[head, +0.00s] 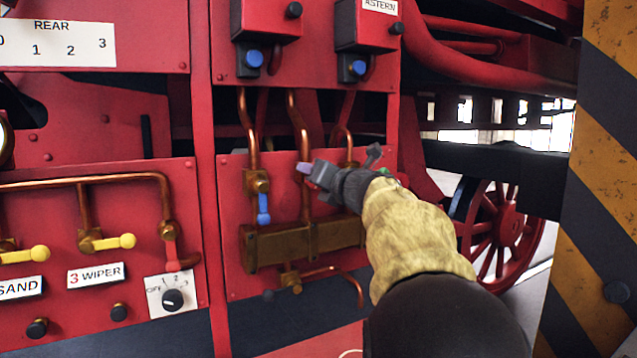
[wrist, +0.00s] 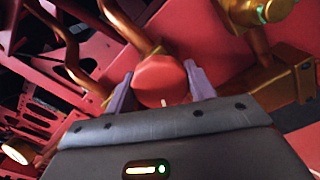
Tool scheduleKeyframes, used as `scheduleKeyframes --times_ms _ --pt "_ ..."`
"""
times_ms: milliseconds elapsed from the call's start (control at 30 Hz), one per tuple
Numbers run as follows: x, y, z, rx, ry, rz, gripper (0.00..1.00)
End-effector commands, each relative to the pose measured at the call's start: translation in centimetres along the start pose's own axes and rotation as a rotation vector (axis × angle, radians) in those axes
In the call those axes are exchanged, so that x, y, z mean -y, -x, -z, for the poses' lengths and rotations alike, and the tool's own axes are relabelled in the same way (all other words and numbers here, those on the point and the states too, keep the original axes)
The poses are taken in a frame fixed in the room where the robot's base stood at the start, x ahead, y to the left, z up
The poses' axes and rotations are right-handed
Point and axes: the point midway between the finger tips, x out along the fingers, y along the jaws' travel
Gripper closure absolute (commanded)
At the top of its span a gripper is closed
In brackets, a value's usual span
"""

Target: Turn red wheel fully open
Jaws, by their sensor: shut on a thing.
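The red wheel (wrist: 160,78) sits between my gripper's two purple fingers (wrist: 161,90) in the wrist view. Its rounded red face shows, with a small pale mark at its lower edge. The fingers are shut on it from both sides. In the head view my gripper (head: 335,170) is at the right part of the red panel, in front of the copper pipes and above a brass block (head: 275,243).
A blue-handled valve (head: 263,208) hangs just left of my gripper. Yellow levers (head: 115,242) and a rotary switch (head: 173,299) are further left. Two red boxes with blue knobs (head: 254,58) are above. A striped post (head: 605,180) stands at the right.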

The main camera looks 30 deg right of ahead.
Motion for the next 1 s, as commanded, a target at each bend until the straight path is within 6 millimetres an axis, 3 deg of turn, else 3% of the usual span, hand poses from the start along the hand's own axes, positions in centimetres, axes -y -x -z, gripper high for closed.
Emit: scheduleKeyframes --times_ms 467,500,600,1000 --pt "0.15 -0.1 0.3 -0.006 0.022 0.002 0.68" --pt "0.15 -0.1 0.31 -0.006 0.022 0.002 0.42" --pt "0.13 -0.09 0.27 -0.005 0.021 0.001 0.24" --pt "0.08 0.54 0.08 -0.001 0.02 0.001 0.24"
